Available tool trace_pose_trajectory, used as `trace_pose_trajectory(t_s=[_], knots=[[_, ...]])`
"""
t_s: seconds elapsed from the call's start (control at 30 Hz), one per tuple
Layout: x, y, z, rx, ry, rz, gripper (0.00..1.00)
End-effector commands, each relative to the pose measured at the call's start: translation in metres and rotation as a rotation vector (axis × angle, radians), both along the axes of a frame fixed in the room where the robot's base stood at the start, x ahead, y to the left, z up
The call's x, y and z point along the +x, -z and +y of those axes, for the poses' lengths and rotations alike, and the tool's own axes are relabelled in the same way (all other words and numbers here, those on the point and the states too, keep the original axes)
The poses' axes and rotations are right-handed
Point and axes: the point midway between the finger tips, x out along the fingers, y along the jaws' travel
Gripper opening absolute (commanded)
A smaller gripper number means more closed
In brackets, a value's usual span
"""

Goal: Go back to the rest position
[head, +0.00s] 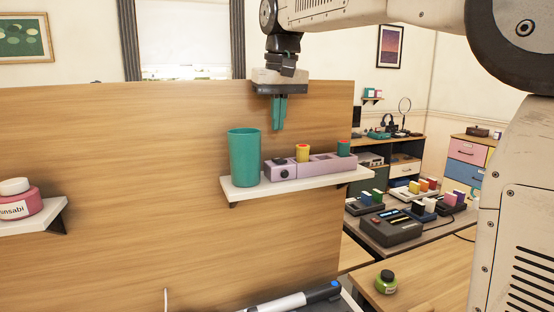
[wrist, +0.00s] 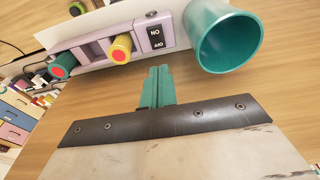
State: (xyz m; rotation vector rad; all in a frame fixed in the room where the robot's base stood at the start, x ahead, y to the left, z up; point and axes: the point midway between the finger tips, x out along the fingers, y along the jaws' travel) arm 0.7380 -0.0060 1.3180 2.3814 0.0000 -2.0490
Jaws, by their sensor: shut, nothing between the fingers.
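My gripper (head: 279,112) hangs from the arm with its teal fingers pointing down, above a small white shelf (head: 243,191) on the wooden panel. The fingers are shut together and empty; they show in the wrist view (wrist: 157,86) too. Below them on the shelf is a lilac box (head: 320,164) with a dark knob at its left, a yellow peg with a red top (head: 303,153), and a green peg with a red top (head: 344,148). In the wrist view the box has a switch (wrist: 155,37) marked NO and OFF. The gripper is apart from all of these.
A teal cup (head: 244,157) stands on the shelf left of the box. The wooden panel (head: 120,150) stands behind. A pink jar (head: 17,200) sits on another shelf at left. Desks with devices lie at right, with a green jar (head: 386,282) in front.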

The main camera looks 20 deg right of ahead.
Motion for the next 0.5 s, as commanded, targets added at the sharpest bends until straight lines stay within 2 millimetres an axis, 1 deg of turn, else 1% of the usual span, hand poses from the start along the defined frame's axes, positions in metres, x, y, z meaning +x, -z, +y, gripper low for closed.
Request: trace_pose_trajectory(t_s=[0.13, 0.5], knots=[[0.0001, -0.0058, 0.0, 0.0, 0.0, -0.001, 0.0], [0.0001, -0.0061, 0.0, 0.0, 0.0, 0.0, 0.0]])
